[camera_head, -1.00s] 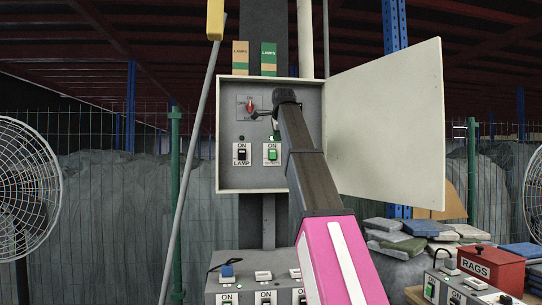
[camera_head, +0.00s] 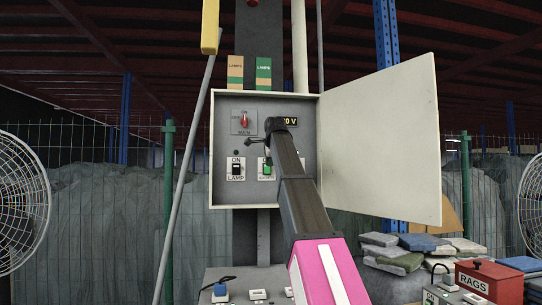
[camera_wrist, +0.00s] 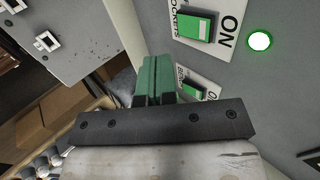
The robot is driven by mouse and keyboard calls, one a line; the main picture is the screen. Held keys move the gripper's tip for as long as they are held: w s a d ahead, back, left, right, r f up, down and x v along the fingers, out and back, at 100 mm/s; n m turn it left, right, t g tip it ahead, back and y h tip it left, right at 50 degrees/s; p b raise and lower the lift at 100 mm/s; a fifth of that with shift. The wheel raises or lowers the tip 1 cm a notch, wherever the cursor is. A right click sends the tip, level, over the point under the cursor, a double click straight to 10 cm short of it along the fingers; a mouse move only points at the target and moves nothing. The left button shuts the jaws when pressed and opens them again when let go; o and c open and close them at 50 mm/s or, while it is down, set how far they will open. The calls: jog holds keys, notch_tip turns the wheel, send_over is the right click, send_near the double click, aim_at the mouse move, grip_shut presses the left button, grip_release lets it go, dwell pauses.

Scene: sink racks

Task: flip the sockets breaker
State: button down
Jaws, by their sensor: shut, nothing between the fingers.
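The sockets breaker (camera_wrist: 198,25) is a green rocker on a white plate marked SOCKETS and ON. It shows at the top of the wrist view. A lit green lamp (camera_wrist: 260,41) sits beside it. In the head view, the green sockets breaker (camera_head: 267,170) is partly behind my arm, in the open grey breaker box (camera_head: 222,196). My gripper (camera_wrist: 156,66) has its green fingers together, empty, below and left of the sockets breaker in the wrist view. A second green rocker (camera_wrist: 193,90) lies close to the fingers' right. Contact with it cannot be told.
The black lamp breaker (camera_head: 237,170) sits left of the sockets one. The red main switch (camera_head: 244,120) is above. The box door (camera_head: 380,140) stands open to the right. A grey pole (camera_head: 184,190) leans at left. A lower switch box (camera_head: 240,277) stands below.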

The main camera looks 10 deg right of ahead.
aim_at(267, 168)
jog(key=shift+w+f, duration=0.5)
jog(key=shift+w, duration=0.55)
jog(key=shift+w+f, duration=0.45)
jog(key=shift+w, duration=0.55)
jog(key=shift+w+f, duration=0.5)
jog(key=shift+w, duration=0.55)
jog(key=shift+f, duration=0.1)
jog(key=shift+w+f+t, duration=0.1)
jog(key=shift+t, duration=0.2)
jog(key=shift+w, duration=0.1)
jog(key=shift+r, duration=1)
